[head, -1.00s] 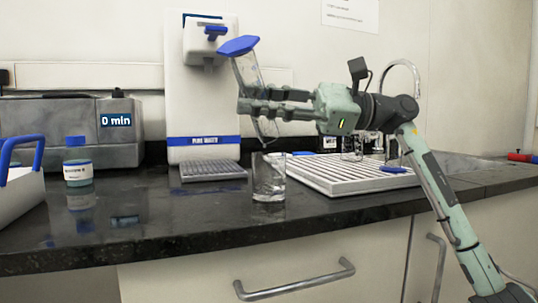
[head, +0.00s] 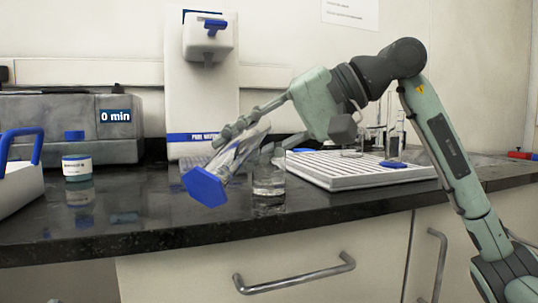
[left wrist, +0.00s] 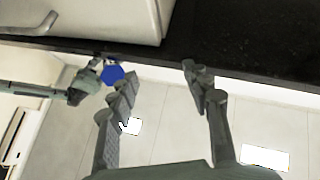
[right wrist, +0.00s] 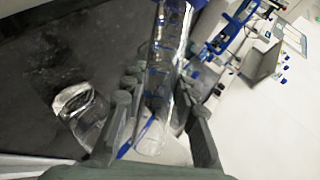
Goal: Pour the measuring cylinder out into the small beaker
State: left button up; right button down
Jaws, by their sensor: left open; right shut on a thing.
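The clear measuring cylinder (head: 240,150) is tilted, its blue base (head: 205,187) low at front left and its other end up at the right. My right gripper (head: 232,130) is shut on it; the cylinder also shows between the fingers in the right wrist view (right wrist: 155,95). The small beaker (head: 268,181) stands upright on the counter just right of the cylinder, with some clear liquid visible low in it; it also shows in the right wrist view (right wrist: 80,105). My left gripper (left wrist: 158,78) is open and empty, away from both. Liquid in the cylinder is hard to make out.
A white drying rack (head: 350,172) with glassware (head: 395,143) stands right of the beaker. A water dispenser (head: 197,100) is behind. A blue-capped bottle (head: 76,160) and a white blue-handled carrier (head: 18,185) are at left. The black counter's front edge (head: 150,242) is near.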

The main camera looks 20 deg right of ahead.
jog(key=shift+d+n+t+h+b, duration=0.2)
jog(key=shift+n+t+h+b, duration=0.3)
jog(key=shift+n+h+b, duration=0.15)
jog(key=shift+w+d+r+n+t+h+p, duration=0.1)
jog(key=shift+w+r+n+t+h+p, duration=0.15)
jog(key=shift+r+n+t+h+p, duration=0.85)
jog(key=shift+s+a+f+n+t+h+b, duration=0.15)
jog(key=shift+s+a+n+t+h+b, duration=0.3)
jog(key=shift+n+t+b, duration=0.55)
jog(key=shift+s+a+f+n, duration=0.1)
jog(key=shift+s+a+n, duration=0.05)
jog(key=shift+n, duration=0.5)
pick_arm(q)
jog(key=shift+s+a+r+t+b, duration=0.25)
jog(key=shift+s+a+r+t, duration=0.1)
jog(key=shift+s+r+t, duration=0.25)
jog(key=shift+s+a+r+t+b, duration=0.2)
jog(key=shift+s+a+r+t, duration=0.1)
jog(key=shift+s+r+t, duration=0.25)
pick_arm(e)
jog(key=shift+s+n+t+h, duration=0.1)
jog(key=shift+n+t+h, duration=0.2)
jog(key=shift+n+t, duration=0.15)
pick_arm(q)
jog(key=shift+w, duration=0.1)
